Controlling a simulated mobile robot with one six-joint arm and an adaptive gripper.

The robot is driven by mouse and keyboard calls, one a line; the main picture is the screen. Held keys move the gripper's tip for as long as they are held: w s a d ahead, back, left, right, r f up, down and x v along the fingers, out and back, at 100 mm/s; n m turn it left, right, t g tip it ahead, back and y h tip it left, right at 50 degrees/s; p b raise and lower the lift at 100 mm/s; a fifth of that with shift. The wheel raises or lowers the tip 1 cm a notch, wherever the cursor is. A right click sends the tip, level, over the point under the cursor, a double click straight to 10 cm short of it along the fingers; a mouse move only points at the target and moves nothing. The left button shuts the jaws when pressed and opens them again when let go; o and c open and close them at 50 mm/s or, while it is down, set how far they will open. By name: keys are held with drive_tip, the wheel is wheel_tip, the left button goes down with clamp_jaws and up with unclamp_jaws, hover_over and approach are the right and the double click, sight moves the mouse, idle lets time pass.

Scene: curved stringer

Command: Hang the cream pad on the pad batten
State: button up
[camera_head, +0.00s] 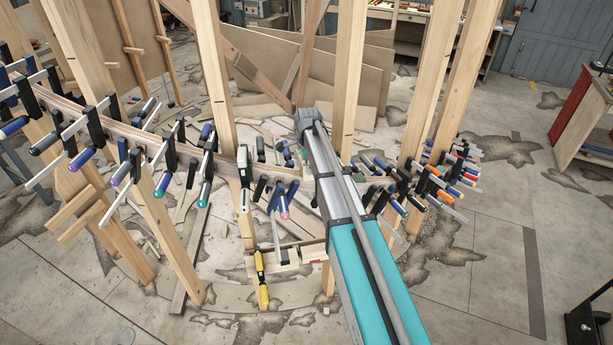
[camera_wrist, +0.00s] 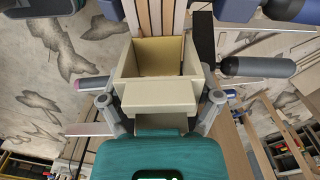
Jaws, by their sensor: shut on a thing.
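In the wrist view my gripper (camera_wrist: 161,100) is shut, with one grey finger at each side of a cream block-like piece (camera_wrist: 160,95), which looks like the cream pad. An open cream box shape (camera_wrist: 127,65) lies directly behind it; I cannot tell whether it is part of the pad. In the head view my arm covers my gripper and the pad. A low wooden batten (camera_head: 312,252) with small pale blocks (camera_head: 290,257) crosses between the posts, partly behind my arm. I cannot tell for certain that it is the pad batten.
Clamps with coloured handles crowd the curved wooden stringer (camera_head: 150,137) on both sides of my arm. Upright posts (camera_head: 349,70) stand close around it. A yellow-handled tool (camera_head: 261,278) hangs left of the low batten. Open floor (camera_head: 500,270) lies at the right.

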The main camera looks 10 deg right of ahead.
sight(307, 176)
drive_tip(key=shift+f+b, duration=2.2)
drive_tip(key=shift+f, duration=0.1)
drive_tip(key=o, duration=1)
drive_tip(key=shift+o, duration=0.2)
drive_tip(key=shift+f, duration=0.2)
wheel_tip(307, 176, up, 14)
drive_tip(key=p, duration=1.3)
drive_tip(key=shift+w, duration=0.15)
